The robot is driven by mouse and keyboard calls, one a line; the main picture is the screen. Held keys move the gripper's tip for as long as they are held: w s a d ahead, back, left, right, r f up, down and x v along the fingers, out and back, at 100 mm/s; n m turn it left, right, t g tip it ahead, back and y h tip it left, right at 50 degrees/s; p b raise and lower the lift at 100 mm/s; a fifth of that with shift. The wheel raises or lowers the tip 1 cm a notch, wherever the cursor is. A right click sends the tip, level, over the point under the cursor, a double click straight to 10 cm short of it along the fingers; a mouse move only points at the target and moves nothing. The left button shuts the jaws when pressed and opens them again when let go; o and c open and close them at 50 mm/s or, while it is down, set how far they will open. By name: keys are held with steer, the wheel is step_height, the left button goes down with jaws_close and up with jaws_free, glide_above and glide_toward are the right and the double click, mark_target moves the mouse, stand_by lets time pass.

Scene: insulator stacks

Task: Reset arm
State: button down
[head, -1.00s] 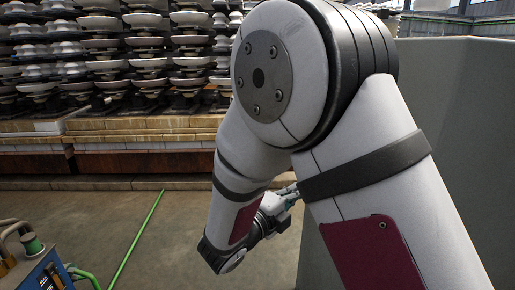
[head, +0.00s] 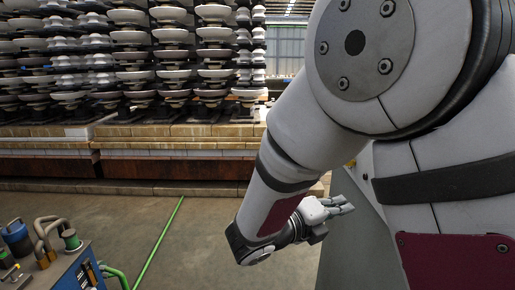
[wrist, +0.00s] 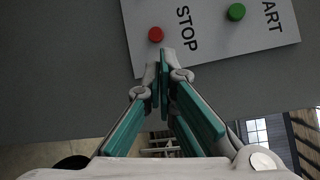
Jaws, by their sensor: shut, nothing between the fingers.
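My gripper (head: 345,206) is at the end of my folded arm, low right of centre in the head view, in front of a grey cabinet side. In the wrist view my gripper (wrist: 163,62) is shut with its teal-padded fingers together and nothing between them. Beyond the fingertips is a white panel (wrist: 215,38) with a red STOP button (wrist: 156,34) and a green button (wrist: 236,12) beside partly cut-off lettering. The fingertips overlap the panel's lower edge in the picture; I cannot tell the gap.
Stacks of insulators (head: 170,73) stand on a layered brick base (head: 180,150) at the back. A blue machine (head: 60,272) with hoses is at the lower left. A green line (head: 160,240) crosses the open floor. The grey cabinet (head: 345,250) stands close at the right.

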steer(key=s+d+r+m+g+y+p, duration=0.25)
steer(key=s+d+m+g, duration=0.2)
steer(key=s+m, duration=0.55)
steer(key=s+d+r+m+g+y+p, duration=0.1)
steer(key=s+d+r+m+g+y, duration=0.25)
steer(key=s+m, duration=0.6)
steer(key=s+a+r+m+t+y+p, duration=0.1)
steer(key=s+a+r+m+y+p, duration=0.1)
steer(key=m, duration=0.7)
steer(key=s+a+r+m+t+y+p, duration=0.2)
steer(key=s+a+m+y, duration=0.3)
steer(key=s+m, duration=0.4)
steer(key=shift+s+r+m+y, duration=0.3)
steer(key=shift+r+m+y, duration=0.2)
steer(key=shift+m, duration=0.25)
